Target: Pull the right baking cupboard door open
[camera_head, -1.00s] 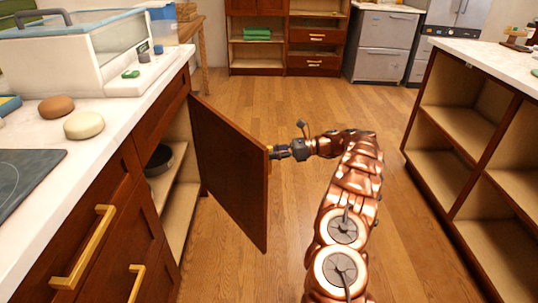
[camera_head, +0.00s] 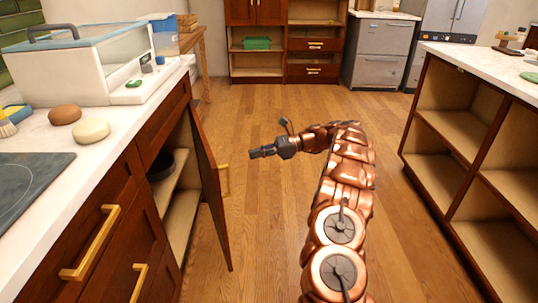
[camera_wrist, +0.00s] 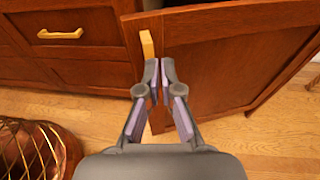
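The right baking cupboard door (camera_head: 209,185), dark red-brown wood, stands part open and nearly edge-on in the head view. Its gold handle (camera_head: 224,180) is on the outer side. My gripper (camera_head: 251,153) is to the right of the handle, apart from it and holding nothing. In the wrist view, the fingers of my gripper (camera_wrist: 160,67) are nearly together, just below the handle (camera_wrist: 147,43). The door panel (camera_wrist: 215,75) fills much of the upper right there. Inside the cupboard are pale shelves (camera_head: 182,205) and a dark bowl (camera_head: 160,166), partly hidden.
A white counter (camera_head: 60,165) with a cooktop (camera_head: 25,185) and two round, bun-like things (camera_head: 91,131) runs along the left. An open shelf unit (camera_head: 440,150) stands at right. The wooden floor (camera_head: 285,115) between is clear.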

